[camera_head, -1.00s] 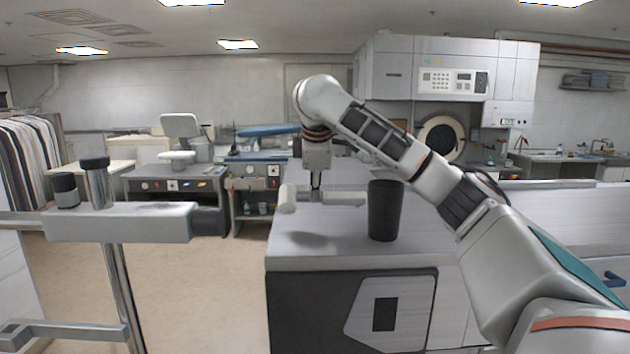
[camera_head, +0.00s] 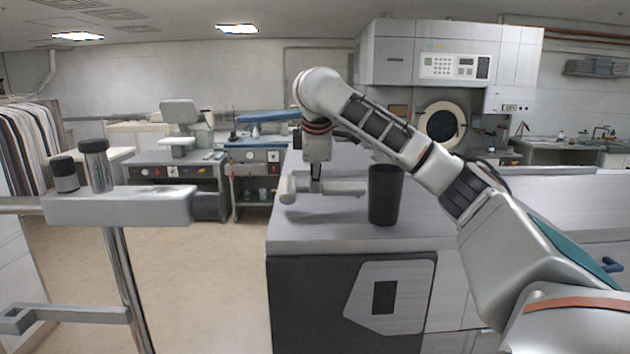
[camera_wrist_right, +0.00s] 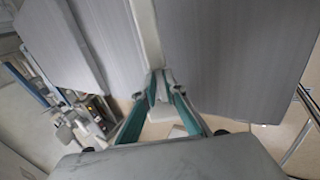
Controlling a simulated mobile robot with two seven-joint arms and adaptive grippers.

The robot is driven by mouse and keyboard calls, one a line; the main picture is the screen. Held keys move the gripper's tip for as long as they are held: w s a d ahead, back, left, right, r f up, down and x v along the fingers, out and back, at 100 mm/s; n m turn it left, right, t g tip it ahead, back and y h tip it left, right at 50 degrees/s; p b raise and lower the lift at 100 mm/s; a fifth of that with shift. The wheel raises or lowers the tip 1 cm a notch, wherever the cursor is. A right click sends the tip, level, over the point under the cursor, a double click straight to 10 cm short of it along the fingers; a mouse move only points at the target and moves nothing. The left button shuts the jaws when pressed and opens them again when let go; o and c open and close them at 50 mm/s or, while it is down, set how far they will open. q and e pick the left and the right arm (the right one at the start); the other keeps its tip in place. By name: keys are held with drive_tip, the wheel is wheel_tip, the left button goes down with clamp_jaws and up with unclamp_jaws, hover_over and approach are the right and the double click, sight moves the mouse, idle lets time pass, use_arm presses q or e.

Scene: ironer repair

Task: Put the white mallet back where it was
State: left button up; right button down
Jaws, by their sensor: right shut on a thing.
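The white mallet hangs level just above the grey counter (camera_head: 300,232), its head (camera_head: 287,189) to the left and its handle (camera_head: 346,188) reaching right toward a black cup. My right gripper (camera_head: 316,190) points down and is shut on the mallet's handle near the head. In the right wrist view the teal fingers (camera_wrist_right: 161,84) close on the pale handle (camera_wrist_right: 148,35), and a pale block, probably the head, shows beyond them. I cannot tell whether the mallet touches the counter. My left gripper is not in view.
The black cup (camera_head: 385,196) stands upright on the counter, close to the handle's end. The counter's front left part is bare. A grey arm-like board on a metal post (camera_head: 120,207) stands at the left, with open floor between.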

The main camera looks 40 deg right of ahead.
drive_tip(key=shift+f, duration=0.2)
drive_tip(key=c, duration=2)
unclamp_jaws()
drive_tip(key=o, duration=0.5)
drive_tip(key=shift+f, duration=0.1)
drive_tip(key=shift+v, duration=3)
drive_tip(key=shift+a, duration=0.1)
